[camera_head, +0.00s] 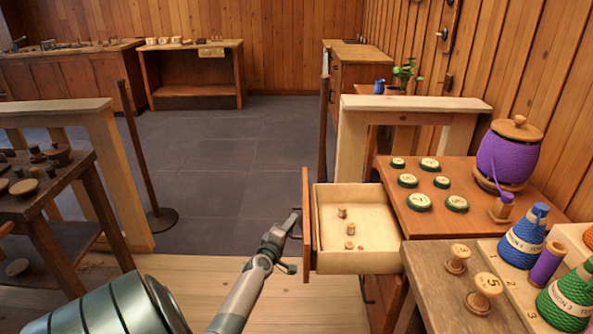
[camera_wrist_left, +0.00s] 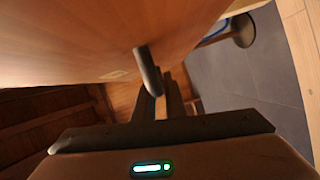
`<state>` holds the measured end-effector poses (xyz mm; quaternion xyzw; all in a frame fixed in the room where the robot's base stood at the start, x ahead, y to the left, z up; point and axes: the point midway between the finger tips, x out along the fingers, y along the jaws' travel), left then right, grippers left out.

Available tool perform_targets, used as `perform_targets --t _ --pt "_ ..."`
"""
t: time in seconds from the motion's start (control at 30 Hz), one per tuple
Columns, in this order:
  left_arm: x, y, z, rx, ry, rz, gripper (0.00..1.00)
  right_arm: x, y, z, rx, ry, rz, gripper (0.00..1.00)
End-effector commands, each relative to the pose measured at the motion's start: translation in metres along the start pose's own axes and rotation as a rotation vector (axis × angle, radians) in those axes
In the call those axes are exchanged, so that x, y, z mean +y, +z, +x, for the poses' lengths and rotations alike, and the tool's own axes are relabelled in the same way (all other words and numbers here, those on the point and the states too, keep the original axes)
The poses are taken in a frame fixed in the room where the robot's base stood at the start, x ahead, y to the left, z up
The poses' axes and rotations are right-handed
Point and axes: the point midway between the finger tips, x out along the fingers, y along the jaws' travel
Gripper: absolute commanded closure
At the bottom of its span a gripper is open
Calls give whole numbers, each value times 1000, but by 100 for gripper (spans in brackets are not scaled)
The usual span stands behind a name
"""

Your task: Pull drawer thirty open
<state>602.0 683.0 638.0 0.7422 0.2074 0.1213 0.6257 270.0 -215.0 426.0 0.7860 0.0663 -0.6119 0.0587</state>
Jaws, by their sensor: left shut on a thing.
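The drawer (camera_head: 357,263) stands pulled out to the left from under the wooden bench, and its pale inside shows. Several small wooden pieces (camera_head: 349,229) lie in it. Its reddish front panel (camera_head: 306,225) is seen nearly edge-on, so no number can be read in the head view. My left gripper (camera_head: 294,222) is shut on the drawer's handle at the outer side of that panel. In the left wrist view the front panel (camera_wrist_left: 90,40) fills the upper left, with a small pale plate too blurred to read. The dark handle (camera_wrist_left: 148,68) sticks out between my fingers (camera_wrist_left: 160,105).
The bench top (camera_head: 400,222) holds several round green-rimmed discs (camera_head: 419,202) and a purple jar (camera_head: 508,155). A nearer table (camera_head: 435,270) carries wooden spools (camera_head: 486,292) and thread cones (camera_head: 523,238). A thin post (camera_head: 146,160) stands at left. Floor left of the drawer is clear.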

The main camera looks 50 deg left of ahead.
Motion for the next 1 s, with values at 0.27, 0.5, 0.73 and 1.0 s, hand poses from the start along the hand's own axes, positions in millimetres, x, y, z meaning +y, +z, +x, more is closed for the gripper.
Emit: perform_targets --t 0.27,0.5,0.73,1.0 --pt "0 -1 0 3 0 0 80 0 0 0 0 0 0 69" --pt "0 0 0 1 0 0 71 0 0 0 0 0 0 69" --pt "0 1 -3 0 -1 0 71 0 -1 -1 4 0 0 69" --pt "0 0 -30 0 -2 0 71 0 4 20 -5 -2 -1 69"
